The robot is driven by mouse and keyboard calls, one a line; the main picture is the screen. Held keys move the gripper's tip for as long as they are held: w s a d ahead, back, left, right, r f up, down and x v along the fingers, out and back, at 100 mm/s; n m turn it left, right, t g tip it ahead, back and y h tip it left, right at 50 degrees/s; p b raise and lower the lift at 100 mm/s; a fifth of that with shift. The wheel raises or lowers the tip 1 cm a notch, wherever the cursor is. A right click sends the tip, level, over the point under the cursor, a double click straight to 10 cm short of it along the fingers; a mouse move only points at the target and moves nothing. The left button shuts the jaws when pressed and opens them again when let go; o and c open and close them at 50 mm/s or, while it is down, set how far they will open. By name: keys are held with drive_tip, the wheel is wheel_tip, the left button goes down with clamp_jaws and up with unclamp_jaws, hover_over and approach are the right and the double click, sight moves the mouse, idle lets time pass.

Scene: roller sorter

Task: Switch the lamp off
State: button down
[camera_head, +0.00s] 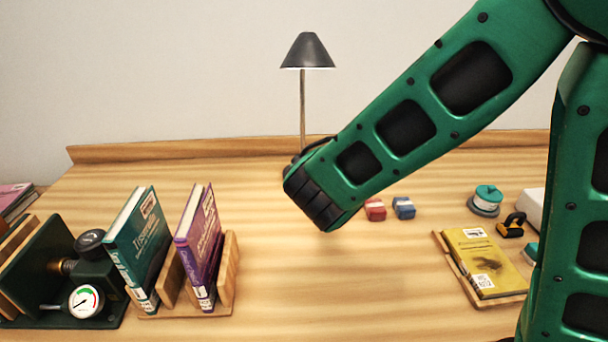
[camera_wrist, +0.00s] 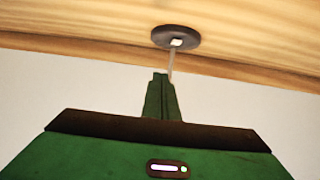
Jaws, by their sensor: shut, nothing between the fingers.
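The lamp (camera_head: 308,50) stands at the back of the table in the head view, with a dark cone shade and a thin upright stem. A pale strip shows along the shade's lower rim. My forearm hides its base there. In the wrist view, which is upside down, the lamp's round dark base (camera_wrist: 160,35) is on the table, with a small white spot near the stem's foot. I cannot tell if that spot is a switch. My gripper (camera_wrist: 160,76) is shut and empty, its tips apart from the base in the picture. The gripper is hidden in the head view.
A wooden rack (camera_head: 228,270) with two books and a dark green gauge device (camera_head: 92,285) stand at front left. Red (camera_head: 375,210) and blue (camera_head: 404,208) blocks lie right of my arm. A yellow book (camera_head: 482,262) lies on a tray at right. The middle front is clear.

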drive_tip(key=shift+a+r, duration=0.1)
drive_tip(key=shift+a, duration=1.05)
drive_tip(key=x, duration=1)
drive_tip(key=shift+w, duration=0.15)
drive_tip(key=shift+s+a+f, duration=0.1)
drive_tip(key=shift+s+f, duration=0.05)
drive_tip(key=shift+f, duration=0.45)
drive_tip(key=shift+s+a+f, duration=0.1)
drive_tip(key=shift+s+f, duration=0.1)
drive_tip(key=shift+f, duration=0.4)
drive_tip(key=shift+s+f, duration=0.15)
drive_tip(key=shift+f, duration=0.55)
drive_tip(key=shift+s+d+f, duration=0.1)
drive_tip(key=shift+s+f, duration=0.05)
drive_tip(key=shift+f, duration=0.15)
